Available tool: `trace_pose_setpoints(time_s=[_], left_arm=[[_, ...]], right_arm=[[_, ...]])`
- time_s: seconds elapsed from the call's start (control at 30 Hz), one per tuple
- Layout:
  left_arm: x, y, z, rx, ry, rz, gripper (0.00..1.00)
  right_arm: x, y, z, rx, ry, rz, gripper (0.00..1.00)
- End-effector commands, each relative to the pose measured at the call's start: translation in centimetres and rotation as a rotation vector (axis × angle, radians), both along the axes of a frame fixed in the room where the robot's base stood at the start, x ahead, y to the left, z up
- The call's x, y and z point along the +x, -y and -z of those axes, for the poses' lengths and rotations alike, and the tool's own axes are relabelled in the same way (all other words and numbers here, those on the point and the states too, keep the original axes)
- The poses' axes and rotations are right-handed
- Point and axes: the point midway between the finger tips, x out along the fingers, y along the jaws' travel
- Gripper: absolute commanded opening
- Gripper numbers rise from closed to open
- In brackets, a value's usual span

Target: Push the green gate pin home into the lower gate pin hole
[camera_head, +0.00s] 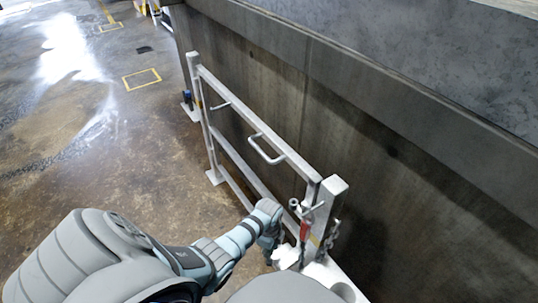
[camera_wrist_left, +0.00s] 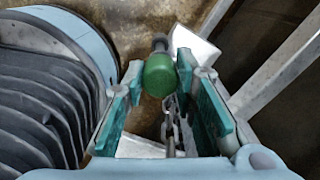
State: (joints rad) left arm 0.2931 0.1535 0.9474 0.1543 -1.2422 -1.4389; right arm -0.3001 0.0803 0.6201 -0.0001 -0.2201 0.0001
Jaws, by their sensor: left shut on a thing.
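The green gate pin (camera_wrist_left: 159,75) shows in the left wrist view as a rounded green head with a dark shaft end beyond it. My left gripper (camera_wrist_left: 161,84) is shut on the green gate pin, with its teal finger pads on either side. A chain (camera_wrist_left: 171,128) hangs near the pin. In the head view my left gripper (camera_head: 271,241) is low beside the near post (camera_head: 328,200) of the white gate (camera_head: 255,122). The pin is not clear there. The lower gate pin hole is hidden, so I cannot tell how deep the pin sits. My right gripper is out of view.
A red-handled piece (camera_head: 304,229) hangs at the near post, with a chain (camera_head: 332,234) beside it. The gate has a bar handle (camera_head: 266,150). A concrete wall (camera_head: 375,140) stands close behind the gate. The floor (camera_head: 150,150) to the left is open.

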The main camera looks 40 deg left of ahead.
Motion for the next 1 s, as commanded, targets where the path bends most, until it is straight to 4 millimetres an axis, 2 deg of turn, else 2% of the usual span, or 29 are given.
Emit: trace_pose_setpoints(time_s=[1.0], left_arm=[[0.0,0.0,2.1,0.000,0.000,0.000,0.00]], right_arm=[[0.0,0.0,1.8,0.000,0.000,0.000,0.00]])
